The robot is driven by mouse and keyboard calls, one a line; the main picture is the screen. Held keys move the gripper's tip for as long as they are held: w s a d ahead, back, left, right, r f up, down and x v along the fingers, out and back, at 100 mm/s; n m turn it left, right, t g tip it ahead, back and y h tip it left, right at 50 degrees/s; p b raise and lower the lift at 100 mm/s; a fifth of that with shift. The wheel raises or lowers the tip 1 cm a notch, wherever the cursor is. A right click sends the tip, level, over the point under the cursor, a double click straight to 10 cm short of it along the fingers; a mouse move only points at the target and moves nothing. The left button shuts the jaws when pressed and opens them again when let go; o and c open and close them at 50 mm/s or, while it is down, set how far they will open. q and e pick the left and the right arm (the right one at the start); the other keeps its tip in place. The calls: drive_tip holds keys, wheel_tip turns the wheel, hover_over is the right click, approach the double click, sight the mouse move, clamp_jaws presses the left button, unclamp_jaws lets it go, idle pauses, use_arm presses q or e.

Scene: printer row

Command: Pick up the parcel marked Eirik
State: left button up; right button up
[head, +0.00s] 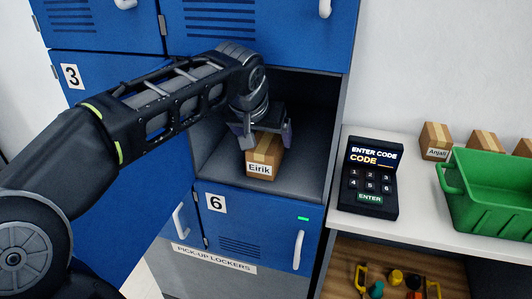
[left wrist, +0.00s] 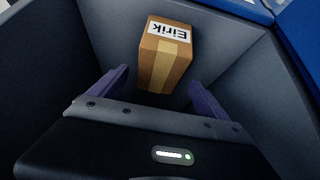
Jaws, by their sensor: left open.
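The parcel marked Eirik (head: 262,166) is a small brown box with a lighter tape strip and a white label. It stands inside an open locker compartment (head: 310,178). My left gripper (head: 263,146) is open above and around the back of the parcel in the head view. In the left wrist view the parcel (left wrist: 166,56) lies ahead of the two open fingers (left wrist: 160,92), roughly centred between them, and no grip on it shows. My right gripper is not in view.
Locker door 6 (head: 255,232) below is closed, with a green light. A keypad (head: 369,180) reading ENTER CODE stands on the white counter (head: 408,225) at right. Other parcels, one marked Anjali (head: 436,141), and a green crate (head: 495,200) stand there too. Compartment walls flank my gripper closely.

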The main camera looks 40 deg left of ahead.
sight(266, 141)
use_arm(q)
drive_tip(key=shift+w+f, duration=0.25)
drive_tip(key=shift+f, duration=0.15)
drive_tip(key=shift+a+f, duration=0.1)
drive_tip(key=x, duration=0.5)
drive_tip(key=shift+f, duration=0.1)
drive_tip(key=shift+c, duration=0.5)
drive_tip(key=c, duration=1.6)
